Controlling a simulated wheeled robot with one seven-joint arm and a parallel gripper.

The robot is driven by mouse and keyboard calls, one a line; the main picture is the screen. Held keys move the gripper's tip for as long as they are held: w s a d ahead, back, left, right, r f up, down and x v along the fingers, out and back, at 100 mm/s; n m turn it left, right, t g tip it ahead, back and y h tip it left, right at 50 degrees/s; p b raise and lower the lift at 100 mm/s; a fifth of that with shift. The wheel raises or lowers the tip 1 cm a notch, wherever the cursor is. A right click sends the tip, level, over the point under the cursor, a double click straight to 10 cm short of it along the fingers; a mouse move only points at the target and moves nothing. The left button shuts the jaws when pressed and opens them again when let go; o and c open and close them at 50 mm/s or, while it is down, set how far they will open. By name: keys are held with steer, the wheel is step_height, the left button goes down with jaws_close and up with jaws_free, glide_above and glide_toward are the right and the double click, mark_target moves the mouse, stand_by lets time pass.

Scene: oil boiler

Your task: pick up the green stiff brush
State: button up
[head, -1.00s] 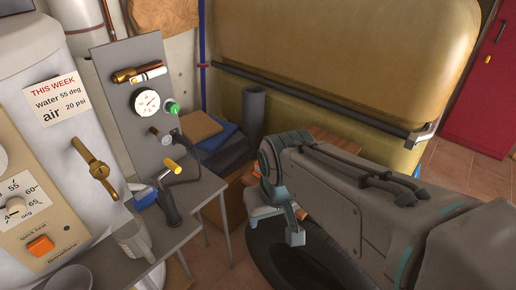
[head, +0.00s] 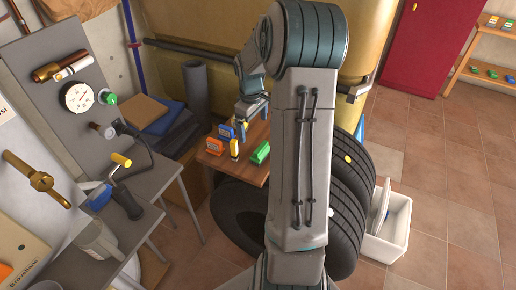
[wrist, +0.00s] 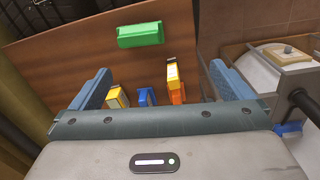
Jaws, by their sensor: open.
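A green block-like thing, which I take for the green stiff brush (head: 260,152), lies on a small wooden table (head: 217,163). It also shows near the top of the wrist view (wrist: 141,34), lying crosswise; its bristles cannot be made out. My gripper (head: 252,108) is over the table, above and a little left of the green brush in the head view. In the wrist view its two blue-grey fingers (wrist: 162,88) are spread wide with nothing between them held. The green brush is apart from them, beyond the fingertips.
Orange (head: 214,146), blue (head: 227,132) and yellow (head: 234,149) pieces stand close to the green brush. Black tires (head: 350,190) and a white bin (head: 398,228) are beside the table. A grey workbench (head: 158,180) with tools is at left. Tiled floor (head: 440,170) is clear at right.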

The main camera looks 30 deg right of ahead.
glide_above(263, 147)
step_height(263, 147, down, 4)
steer(key=r, duration=0.1)
steer(key=shift+n, duration=0.3)
steer(key=f, duration=0.5)
steer(key=f+p, duration=0.1)
steer(key=f, duration=0.2)
steer(key=shift+s+a+f, duration=0.1)
steer(key=shift+a+f, duration=0.15)
steer(key=shift+a, duration=0.05)
steer(key=shift+d+f+p, duration=0.2)
steer(key=shift+f+p, duration=0.55)
steer(key=shift+f, duration=2.2)
steer(key=c, duration=0.8)
